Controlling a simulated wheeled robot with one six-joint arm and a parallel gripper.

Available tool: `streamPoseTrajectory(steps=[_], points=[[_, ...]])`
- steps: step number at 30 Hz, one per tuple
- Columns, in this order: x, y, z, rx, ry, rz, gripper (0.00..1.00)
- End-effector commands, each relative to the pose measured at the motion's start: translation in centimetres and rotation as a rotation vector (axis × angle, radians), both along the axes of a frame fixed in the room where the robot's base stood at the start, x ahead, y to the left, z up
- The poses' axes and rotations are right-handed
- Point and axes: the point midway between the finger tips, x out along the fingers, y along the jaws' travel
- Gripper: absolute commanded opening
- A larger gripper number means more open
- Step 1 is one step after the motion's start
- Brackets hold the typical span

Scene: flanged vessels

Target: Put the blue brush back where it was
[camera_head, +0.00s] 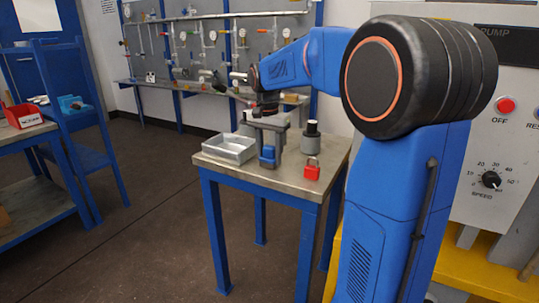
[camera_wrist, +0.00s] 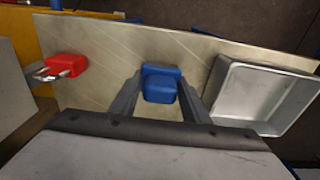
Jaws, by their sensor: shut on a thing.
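The blue brush (camera_head: 267,157) is at the small table in the head view, between the metal tray and the red padlock. It also shows in the wrist view (camera_wrist: 160,84), near the middle. My gripper (camera_head: 268,146) is above the table and shut on the brush, with one finger on each side of it in the wrist view (camera_wrist: 160,96). The brush's lower end is close to the tabletop; I cannot tell if it touches. Bristles are not visible.
An open metal tray (camera_head: 231,149) stands left of the brush, and a red padlock (camera_head: 312,170) lies to its right. A grey vessel with a black top (camera_head: 311,140) stands behind the padlock. The table's front strip (camera_head: 258,180) is bare. A red bin (camera_head: 23,116) sits on a bench far left.

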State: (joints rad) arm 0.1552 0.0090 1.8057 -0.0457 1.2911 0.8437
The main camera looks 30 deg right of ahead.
Motion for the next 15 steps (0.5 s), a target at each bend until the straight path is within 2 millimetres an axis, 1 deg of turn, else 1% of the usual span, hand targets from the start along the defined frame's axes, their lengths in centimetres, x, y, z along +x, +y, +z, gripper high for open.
streamPoseTrajectory(steps=[8, 9, 10, 11, 15], points=[[0.01, 0.0, -0.22, 0.0, 0.0, 0.0, 0.07], [0.01, 0.0, -0.21, 0.0, 0.0, 0.0, 0.49], [0.02, 0.0, -0.2, 0.0, 0.0, 0.0, 0.57], [0.02, 0.0, -0.2, 0.0, 0.0, 0.0, 0.61], [0.02, 0.0, -0.19, 0.0, 0.0, 0.0, 0.61]])
